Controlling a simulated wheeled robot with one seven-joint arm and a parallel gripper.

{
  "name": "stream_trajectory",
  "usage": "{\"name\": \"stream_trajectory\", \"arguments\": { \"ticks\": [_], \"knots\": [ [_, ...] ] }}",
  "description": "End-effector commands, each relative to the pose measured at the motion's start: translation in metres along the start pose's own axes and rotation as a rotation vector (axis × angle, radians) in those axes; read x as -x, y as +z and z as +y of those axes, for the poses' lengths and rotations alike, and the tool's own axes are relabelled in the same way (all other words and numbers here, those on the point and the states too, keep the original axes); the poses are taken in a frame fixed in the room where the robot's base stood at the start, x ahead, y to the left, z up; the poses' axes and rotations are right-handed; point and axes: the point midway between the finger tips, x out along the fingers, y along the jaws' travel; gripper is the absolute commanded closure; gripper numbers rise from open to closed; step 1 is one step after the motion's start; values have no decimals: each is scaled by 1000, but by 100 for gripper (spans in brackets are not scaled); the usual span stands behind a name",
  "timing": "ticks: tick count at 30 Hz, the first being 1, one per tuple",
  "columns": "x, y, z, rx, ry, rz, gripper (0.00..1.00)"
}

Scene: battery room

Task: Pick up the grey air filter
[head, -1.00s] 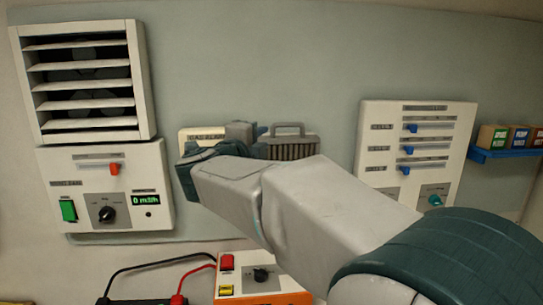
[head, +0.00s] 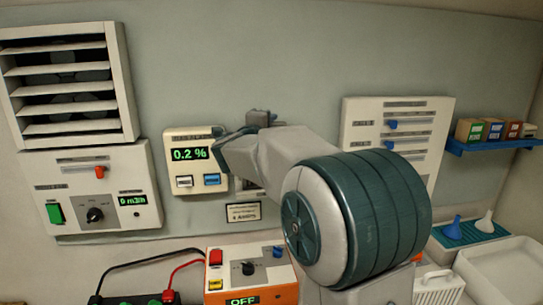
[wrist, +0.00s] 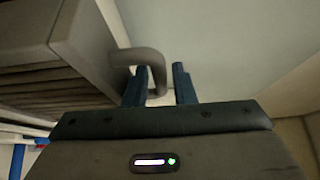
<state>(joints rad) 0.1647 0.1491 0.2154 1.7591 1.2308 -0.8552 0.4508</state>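The grey air filter (wrist: 45,85) fills the left of the wrist view, with dark pleats under a plain grey side. Its grey loop handle (wrist: 152,56) sticks out to the right. My gripper (wrist: 160,87) has two blue fingers standing apart. The handle's outer bar lies between them, and the left finger seems to pass inside the loop. A gap shows between the bar and the right finger, so the gripper is open around the handle. In the head view my arm hides the filter and most of my gripper.
A white meter reading 0.2 % (head: 190,155) is on the wall left of my arm, and a slider panel (head: 437,125) is to the right. An orange box (head: 285,290) stands below. A blue shelf (head: 490,146) holds small boxes at far right.

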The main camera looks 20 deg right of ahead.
Motion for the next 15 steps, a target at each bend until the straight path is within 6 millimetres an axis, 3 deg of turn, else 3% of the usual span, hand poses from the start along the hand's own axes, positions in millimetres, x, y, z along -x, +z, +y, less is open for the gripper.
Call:
{"name": "stream_trajectory", "arguments": {
  "ticks": [8, 11, 15],
  "knots": [
    [-8, 0, 1, 1, 0, -1, 76],
    [-8, 0, 1, 1, 0, -1, 99],
    [-8, 0, 1, 1, 0, -1, 100]
  ]
}}
